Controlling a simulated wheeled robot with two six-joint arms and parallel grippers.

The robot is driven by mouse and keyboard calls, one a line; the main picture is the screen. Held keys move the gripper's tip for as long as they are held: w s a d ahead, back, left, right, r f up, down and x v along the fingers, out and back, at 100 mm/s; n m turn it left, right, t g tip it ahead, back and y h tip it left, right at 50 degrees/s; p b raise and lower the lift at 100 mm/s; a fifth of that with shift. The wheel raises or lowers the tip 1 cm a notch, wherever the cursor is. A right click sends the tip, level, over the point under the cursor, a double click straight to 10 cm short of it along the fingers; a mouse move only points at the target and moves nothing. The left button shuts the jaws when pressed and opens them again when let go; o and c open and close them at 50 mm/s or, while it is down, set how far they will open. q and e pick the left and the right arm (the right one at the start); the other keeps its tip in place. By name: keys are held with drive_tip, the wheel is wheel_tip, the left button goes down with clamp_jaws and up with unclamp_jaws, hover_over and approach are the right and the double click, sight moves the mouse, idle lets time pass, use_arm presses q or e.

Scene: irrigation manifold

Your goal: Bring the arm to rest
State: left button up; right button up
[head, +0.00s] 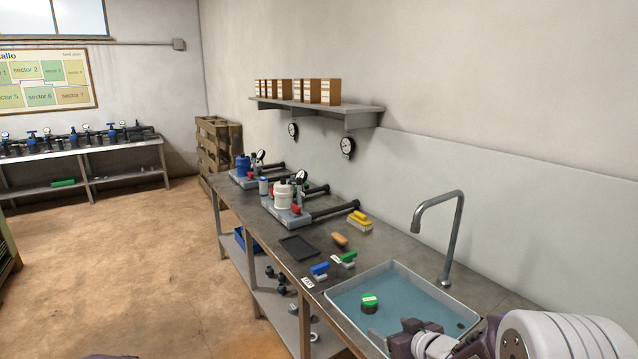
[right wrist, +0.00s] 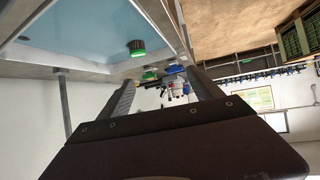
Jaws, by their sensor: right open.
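My right arm enters the head view at the lower right, at the near end of the bench. Its right gripper (head: 412,340) is over the near edge of the blue-floored sink basin (head: 345,287), partly cut off by the frame. In the right wrist view, which is upside down, the two dark fingers of my right gripper (right wrist: 163,92) stand wide apart. Nothing is held between them. A dark round piece with a green top (head: 369,303) lies in the basin, apart from the gripper; it also shows in the right wrist view (right wrist: 137,48). My left gripper is not visible.
A curved grey tap (head: 459,225) rises behind the basin. A blue-handled piece (head: 320,270), a green-handled piece (head: 348,259), a yellow brush (head: 360,219) and a dark tray (head: 299,248) lie beyond it. Manifold stands (head: 290,215) are farther back. The floor (head: 130,260) on the left is clear.

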drive_tip(key=s+d+f+m+g+h, duration=0.15)
drive_tip(key=s+f+g, duration=0.25)
drive_tip(key=s, duration=0.6)
drive_tip(key=s+f+m+g+h, duration=0.25)
drive_tip(key=s+g, duration=0.25)
drive_tip(key=s, duration=0.5)
use_arm(q)
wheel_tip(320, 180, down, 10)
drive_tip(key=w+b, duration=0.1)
drive_tip(key=b, duration=0.9)
use_arm(e)
wheel_tip(320, 180, down, 12)
drive_tip(key=s+g, duration=0.1)
drive_tip(key=s, duration=0.1)
use_arm(q)
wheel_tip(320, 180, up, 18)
drive_tip(key=p, duration=1.8)
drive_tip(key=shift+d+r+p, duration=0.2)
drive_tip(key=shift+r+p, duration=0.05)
drive_tip(key=shift+p, duration=0.1)
use_arm(e)
wheel_tip(320, 180, up, 19)
drive_tip(key=shift+s+a+y, duration=0.25)
drive_tip(key=shift+a+y, duration=0.05)
drive_tip(key=shift+a, duration=0.1)
